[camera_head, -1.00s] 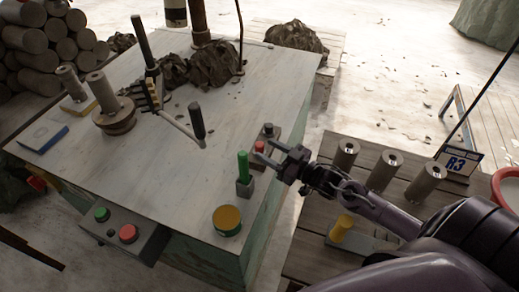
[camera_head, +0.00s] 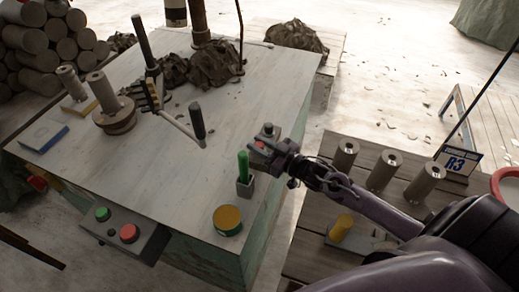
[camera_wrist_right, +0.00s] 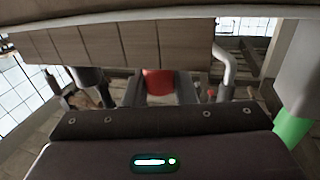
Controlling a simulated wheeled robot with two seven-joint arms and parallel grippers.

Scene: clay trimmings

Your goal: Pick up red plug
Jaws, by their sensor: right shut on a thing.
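The red plug (camera_head: 260,145) shows as a small red patch at the machine table's right edge, mostly hidden by my right gripper (camera_head: 266,150). In the right wrist view the red plug (camera_wrist_right: 158,82) sits between the two fingers, and my right gripper (camera_wrist_right: 158,95) is shut on it. A grey block with a dark knob (camera_head: 268,130) is right beside it. Whether the plug is still seated cannot be told. My left gripper is not in view.
A green plug (camera_head: 243,166) stands upright in a grey socket close by; it also shows in the right wrist view (camera_wrist_right: 291,128). Several grey cylinders (camera_head: 384,170) and a yellow plug (camera_head: 341,228) are on the right bench.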

